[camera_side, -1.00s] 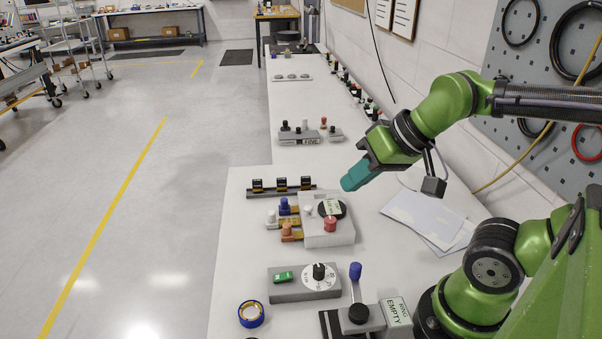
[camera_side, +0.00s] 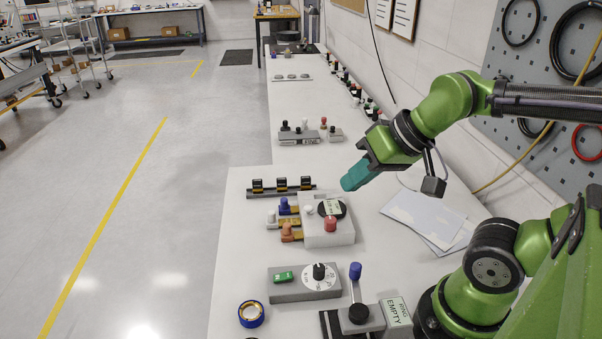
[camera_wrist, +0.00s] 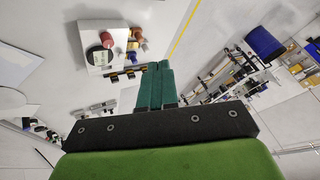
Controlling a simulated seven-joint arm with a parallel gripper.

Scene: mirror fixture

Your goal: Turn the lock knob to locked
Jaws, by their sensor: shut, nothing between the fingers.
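A white fixture block (camera_side: 328,238) stands on the bench and bears a red knob (camera_side: 330,224), a small white knob (camera_side: 308,210) and a black disc (camera_side: 340,208) with a pale label. Blue (camera_side: 285,206) and orange (camera_side: 287,231) knobs sit on sliders at its left side. A grey box (camera_side: 292,293) nearer the camera has a black knob (camera_side: 319,271) on a white dial. I cannot tell which is the lock knob; no lock marking is readable. My gripper (camera_side: 348,184) is shut and empty, above and behind the block, touching nothing. Its teal fingers (camera_wrist: 160,66) show together in the wrist view.
A black rail with several clips (camera_side: 282,188) lies behind the block. A blue-handled lever (camera_side: 355,271), a box labelled EMPTY (camera_side: 397,312) and a tape roll (camera_side: 251,314) are in front. Papers (camera_side: 428,217) lie at right.

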